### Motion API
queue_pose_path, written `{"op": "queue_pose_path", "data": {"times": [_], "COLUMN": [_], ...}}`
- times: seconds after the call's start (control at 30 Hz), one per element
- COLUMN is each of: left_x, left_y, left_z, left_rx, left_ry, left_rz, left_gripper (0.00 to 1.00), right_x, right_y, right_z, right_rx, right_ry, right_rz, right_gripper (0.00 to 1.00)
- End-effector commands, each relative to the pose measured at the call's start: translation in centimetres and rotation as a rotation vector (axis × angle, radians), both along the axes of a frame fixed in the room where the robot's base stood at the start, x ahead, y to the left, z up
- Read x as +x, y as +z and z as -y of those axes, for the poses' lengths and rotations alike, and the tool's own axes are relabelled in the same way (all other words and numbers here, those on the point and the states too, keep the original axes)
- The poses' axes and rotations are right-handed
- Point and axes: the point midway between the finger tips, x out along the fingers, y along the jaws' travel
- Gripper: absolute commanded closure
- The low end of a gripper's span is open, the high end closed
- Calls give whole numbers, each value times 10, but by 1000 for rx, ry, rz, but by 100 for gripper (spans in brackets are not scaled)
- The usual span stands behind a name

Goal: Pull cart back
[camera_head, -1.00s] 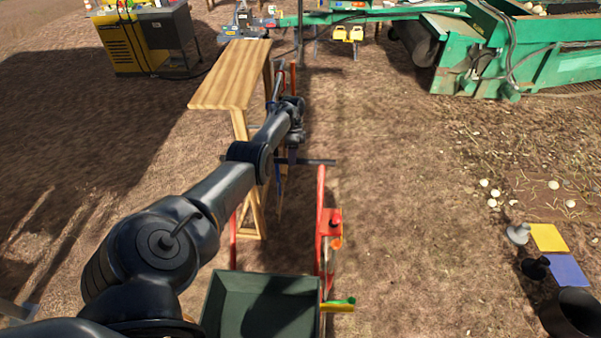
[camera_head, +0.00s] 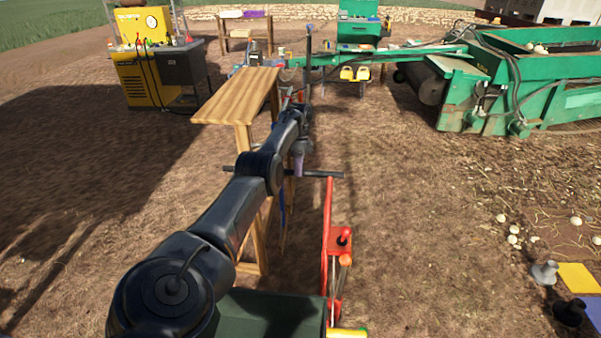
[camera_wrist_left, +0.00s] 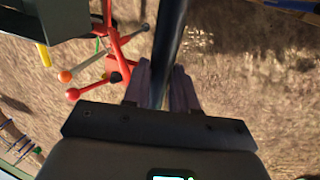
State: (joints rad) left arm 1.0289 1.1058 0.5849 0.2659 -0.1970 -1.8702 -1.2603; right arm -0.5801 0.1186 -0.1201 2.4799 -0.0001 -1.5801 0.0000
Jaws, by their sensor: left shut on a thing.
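The cart has a red frame (camera_head: 328,240), a dark green tray (camera_head: 270,312) at the bottom of the head view and a black crossbar handle (camera_head: 325,174). My left gripper (camera_head: 299,168) is at the handle, left of its free right end. In the left wrist view, the two fingers of my left gripper (camera_wrist_left: 164,88) are closed around the black bar (camera_wrist_left: 168,45), one on each side. Red frame parts (camera_wrist_left: 118,50) and a corner of the tray (camera_wrist_left: 45,18) show beyond it. My arm hides the cart's left side in the head view. My right gripper is not in view.
A wooden table (camera_head: 238,97) stands close to my left arm and the cart's left side. A green machine (camera_head: 520,80) stands at the upper right, a yellow machine (camera_head: 145,75) at the upper left. Open dirt lies right of the cart.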

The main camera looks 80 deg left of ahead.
Motion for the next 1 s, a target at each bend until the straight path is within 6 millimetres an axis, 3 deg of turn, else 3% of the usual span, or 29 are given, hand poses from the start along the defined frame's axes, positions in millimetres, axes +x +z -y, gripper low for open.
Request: {"op": "queue_pose_path", "data": {"times": [0.2, 0.23, 0.37, 0.77, 1.0], "left_x": [1, 1, 1, 0, 1], "left_y": [-1, -1, -2, 3, 34], "left_z": [-2, -1, -1, -1, -2], "left_rx": [9, 8, 7, 4, 6], "left_ry": [2, 1, 1, 2, 3], "left_rz": [5, 4, 3, 1, 4], "left_gripper": [100, 69, 49, 48, 48], "right_x": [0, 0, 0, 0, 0], "right_y": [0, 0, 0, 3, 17], "right_z": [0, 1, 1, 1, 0], "right_rx": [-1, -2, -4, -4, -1], "right_ry": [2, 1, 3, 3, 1], "right_rz": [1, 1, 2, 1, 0], "right_gripper": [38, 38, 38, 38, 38]}}
